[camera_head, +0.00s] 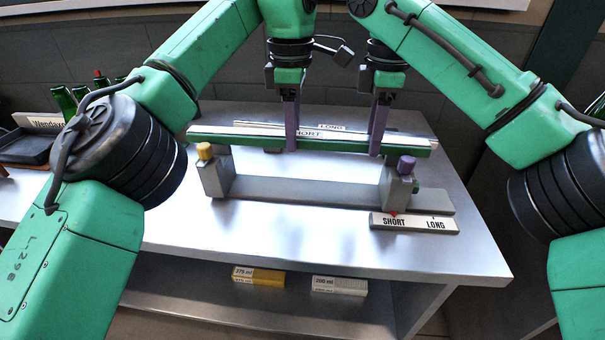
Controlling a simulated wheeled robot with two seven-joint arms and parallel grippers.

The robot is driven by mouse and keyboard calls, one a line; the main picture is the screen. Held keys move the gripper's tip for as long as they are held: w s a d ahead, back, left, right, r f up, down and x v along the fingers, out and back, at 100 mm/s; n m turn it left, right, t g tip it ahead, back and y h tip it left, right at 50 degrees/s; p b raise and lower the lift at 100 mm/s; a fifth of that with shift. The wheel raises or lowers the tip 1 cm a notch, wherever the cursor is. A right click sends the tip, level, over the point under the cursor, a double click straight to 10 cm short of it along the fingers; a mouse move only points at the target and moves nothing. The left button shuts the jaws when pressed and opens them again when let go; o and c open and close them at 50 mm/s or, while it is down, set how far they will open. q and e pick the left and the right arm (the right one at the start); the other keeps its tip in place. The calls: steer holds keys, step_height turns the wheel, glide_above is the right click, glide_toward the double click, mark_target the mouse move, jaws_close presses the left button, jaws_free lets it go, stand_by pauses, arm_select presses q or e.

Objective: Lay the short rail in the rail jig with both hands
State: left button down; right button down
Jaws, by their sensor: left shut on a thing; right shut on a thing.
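The short rail (235,138) is a long green bar with a pale top, level across the middle of the head view. My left gripper (291,140) is shut on it near its middle, and my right gripper (377,143) is shut on it further right. The grey rail jig (305,190) stands below, with an end block at each side, a yellow knob (204,150) on the left and a purple knob (406,164) on the right. The rail passes just above or behind the knobs; I cannot tell whether it touches the blocks.
A plate (413,223) marked SHORT and LONG lies at the jig's front right, with a red pointer by SHORT. A LONG label (331,127) shows behind the rail. Two small boxes (258,276) (339,285) sit on the lower shelf. Green bottles (64,100) stand far left. The bench front is clear.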

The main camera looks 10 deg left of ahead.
arm_select(q)
steer(key=shift+d, duration=0.1)
arm_select(e)
steer(key=shift+f, duration=0.15)
